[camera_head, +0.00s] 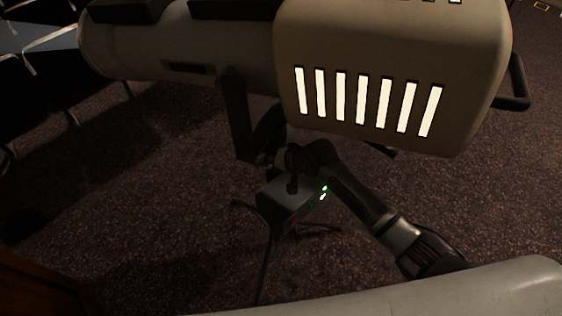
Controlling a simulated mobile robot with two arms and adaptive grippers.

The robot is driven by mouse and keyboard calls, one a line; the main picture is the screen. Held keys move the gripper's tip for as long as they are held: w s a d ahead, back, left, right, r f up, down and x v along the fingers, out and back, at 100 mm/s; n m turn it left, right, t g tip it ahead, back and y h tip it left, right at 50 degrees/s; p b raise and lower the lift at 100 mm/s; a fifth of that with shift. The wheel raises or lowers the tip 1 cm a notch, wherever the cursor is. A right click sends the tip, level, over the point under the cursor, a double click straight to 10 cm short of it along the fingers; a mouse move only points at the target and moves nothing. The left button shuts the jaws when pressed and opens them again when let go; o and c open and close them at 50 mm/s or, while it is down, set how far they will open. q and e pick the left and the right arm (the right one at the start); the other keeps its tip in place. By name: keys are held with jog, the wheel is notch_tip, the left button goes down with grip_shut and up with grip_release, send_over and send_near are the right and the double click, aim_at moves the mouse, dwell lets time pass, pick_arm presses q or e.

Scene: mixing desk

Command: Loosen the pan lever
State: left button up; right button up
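A large beige spotlight (400,60) with several lit vent slots fills the top of the head view. Its dark yoke (241,130) comes down to a stand. My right arm comes in from the lower right, and its gripper (284,158) is at the pivot under the yoke, where the pan lever would be. The lever is too dark and small to make out, and I cannot tell whether the gripper touches it. The fingers are dark and partly hidden, so their opening is unclear. My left gripper is not in view.
A grey box (290,194) with small green and white lights sits just below the gripper, by the stand's thin legs (267,262). Dark chairs (40,60) stand at the upper left. The carpet (130,200) at left is clear.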

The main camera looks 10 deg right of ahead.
jog(key=v, duration=0.5)
jog(key=shift+s+d+r, duration=0.2)
jog(key=shift+r, duration=0.1)
